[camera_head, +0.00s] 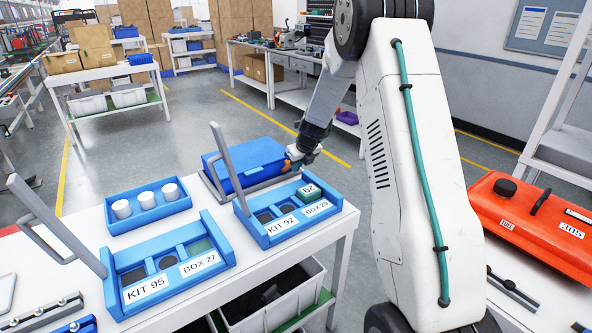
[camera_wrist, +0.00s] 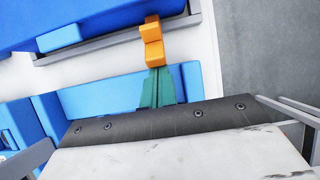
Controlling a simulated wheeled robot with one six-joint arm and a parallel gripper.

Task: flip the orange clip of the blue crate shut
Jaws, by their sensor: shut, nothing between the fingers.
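The blue crate (camera_head: 245,163) stands at the back of the white table, its top looking covered; in the wrist view its side (camera_wrist: 90,20) fills the upper left. The orange clip (camera_head: 287,165) is on the crate's right end, partly behind my gripper. In the wrist view the clip (camera_wrist: 152,42) sticks out past the crate's edge; I cannot tell if it is latched. My gripper (camera_head: 297,157) is at the clip. Its green fingers (camera_wrist: 157,85) are together with nothing between them, their tips at the clip's near end; touching or just short, I cannot tell.
A blue tray labelled KIT 92 (camera_head: 268,237) lies just in front of the crate, with a grey upright bar at its left. Another tray, KIT 95 (camera_head: 128,307), and a blue holder with white cups (camera_head: 119,226) stand left. An orange canister (camera_head: 531,222) is at right.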

